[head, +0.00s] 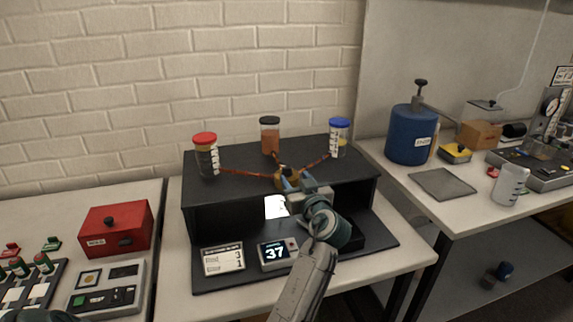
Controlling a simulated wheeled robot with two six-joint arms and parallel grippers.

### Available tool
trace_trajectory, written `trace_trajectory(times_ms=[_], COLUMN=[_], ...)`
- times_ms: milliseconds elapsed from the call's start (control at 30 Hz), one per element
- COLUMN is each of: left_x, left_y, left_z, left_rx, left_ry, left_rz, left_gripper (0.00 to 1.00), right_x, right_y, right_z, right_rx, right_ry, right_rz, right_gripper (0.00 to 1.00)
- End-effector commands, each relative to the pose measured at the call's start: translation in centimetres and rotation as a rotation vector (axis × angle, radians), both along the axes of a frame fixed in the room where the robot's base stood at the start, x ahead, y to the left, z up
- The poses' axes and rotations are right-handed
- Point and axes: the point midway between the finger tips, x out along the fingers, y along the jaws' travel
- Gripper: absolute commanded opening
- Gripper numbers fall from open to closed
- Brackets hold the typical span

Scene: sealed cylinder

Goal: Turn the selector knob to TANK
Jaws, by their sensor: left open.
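Three lidded jars stand on the black bench unit (235,160): one with a red lid (205,155), one with a black lid (270,135) and one with a blue lid (339,137). Reddish-brown lines run from them to a small brass-coloured hub (284,171) at the middle of the unit's top edge. Contact cannot be told.
Below, a display reading 37 (277,253) and a white card (223,259) stand on the black base. A red box (115,229) is at left. On the right table (440,215) are a blue cylinder with a black top handle (408,135), a grey mat (442,184) and a beaker (509,185).

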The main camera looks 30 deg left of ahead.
Motion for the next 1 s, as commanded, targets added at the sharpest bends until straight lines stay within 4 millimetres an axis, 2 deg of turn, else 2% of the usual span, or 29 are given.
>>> trace_trajectory(times_ms=[100,300,500,767,1000], left_x=[1.4,3.3,4.1,4.1,4.1], left_y=[2.1,4.5,5.6,5.6,5.6], left_z=[0.5,0.3,0.0,0.0,0.0], left_rx=[0.005,0.002,-0.001,-0.002,-0.001], left_ry=[0.002,0.002,0.002,0.001,0.002], left_rz=[0.002,0.001,0.0,0.0,0.0], left_gripper=[0.47,0.47,0.47,0.47,0.04], right_x=[-0.8,-1.0,-1.1,-1.1,-1.1], right_y=[0.0,0.0,0.0,0.0,0.0], right_z=[0.7,1.5,1.7,1.7,1.7], right_rx=[0.001,0.001,0.001,0.001,0.001], right_ry=[0.001,0.002,0.003,0.003,0.003], right_rz=[-0.001,-0.001,-0.001,-0.001,-0.001], right_gripper=[0.36,0.36,0.36,0.36,0.36])
